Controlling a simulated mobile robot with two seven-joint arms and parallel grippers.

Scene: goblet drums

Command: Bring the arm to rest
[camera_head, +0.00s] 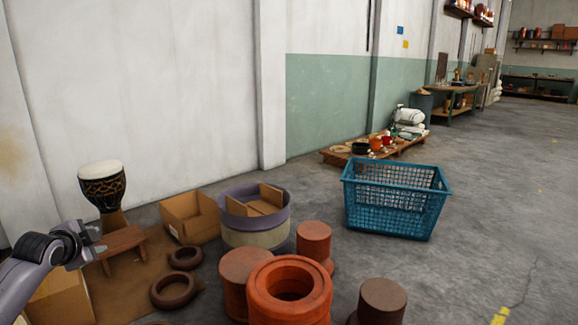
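My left arm comes in from the lower left, and its gripper (98,241) hangs beside a small wooden bench (125,242). Its fingertips are small in view but look apart, with nothing held between them. A goblet drum (103,188) with a pale skin and a dark patterned body stands upright just behind the gripper, at or on the bench. The gripper looks clear of the drum, below its bowl. The foot of the drum is partly hidden. My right gripper is not in view.
A cardboard box (190,218), a round purple-rimmed tub (254,232) and dark rings (172,290) lie right of the bench. Reddish clay cylinders (243,275) stand in front. A blue basket (395,205) stands farther right.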

